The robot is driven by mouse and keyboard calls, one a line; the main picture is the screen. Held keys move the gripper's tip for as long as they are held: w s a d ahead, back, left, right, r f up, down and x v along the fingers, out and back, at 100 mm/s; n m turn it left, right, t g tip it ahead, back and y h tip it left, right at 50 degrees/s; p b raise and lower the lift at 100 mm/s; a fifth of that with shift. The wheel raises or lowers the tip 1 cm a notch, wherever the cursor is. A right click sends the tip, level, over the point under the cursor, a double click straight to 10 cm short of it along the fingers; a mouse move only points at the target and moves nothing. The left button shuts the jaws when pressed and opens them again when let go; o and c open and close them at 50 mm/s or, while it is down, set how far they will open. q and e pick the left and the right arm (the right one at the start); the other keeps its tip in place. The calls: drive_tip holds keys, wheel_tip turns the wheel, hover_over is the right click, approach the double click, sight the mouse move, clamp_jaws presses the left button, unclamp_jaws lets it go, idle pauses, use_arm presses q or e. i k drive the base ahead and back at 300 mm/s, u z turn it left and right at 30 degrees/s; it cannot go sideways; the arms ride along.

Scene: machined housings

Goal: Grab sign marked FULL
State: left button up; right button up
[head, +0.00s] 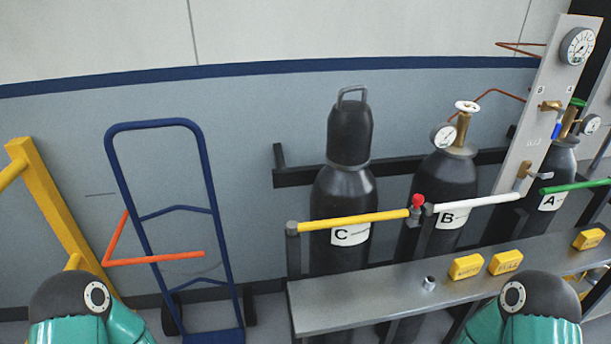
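Three small yellow signs lie on the grey metal shelf (350,305) in front of the gas cylinders. One yellow sign (466,266) is left of the middle, a second yellow sign (505,262) lies close to its right, and a third yellow sign (588,239) is farther right. Dark marks show on them, but they are too small to read, so I cannot tell which one says FULL. Parts of my two teal arms show at the bottom left and bottom right. Neither of my grippers is in view.
Cylinders labelled C (345,200), B (448,180) and A (560,160) stand behind yellow, white and green bars. A small metal nut-like piece (429,283) sits on the shelf. A blue hand truck (215,205) and a yellow rail (55,210) stand left.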

sight(508, 261)
drive_tip(key=u, duration=1.65)
drive_tip(key=i, duration=0.1)
drive_tip(key=z, duration=3.5)
drive_tip(key=i, duration=0.2)
drive_tip(key=u, duration=3)
drive_tip(key=i, duration=0.2)
drive_tip(key=u, duration=1.1)
drive_tip(key=k, duration=1.35)
drive_tip(key=u, duration=0.05)
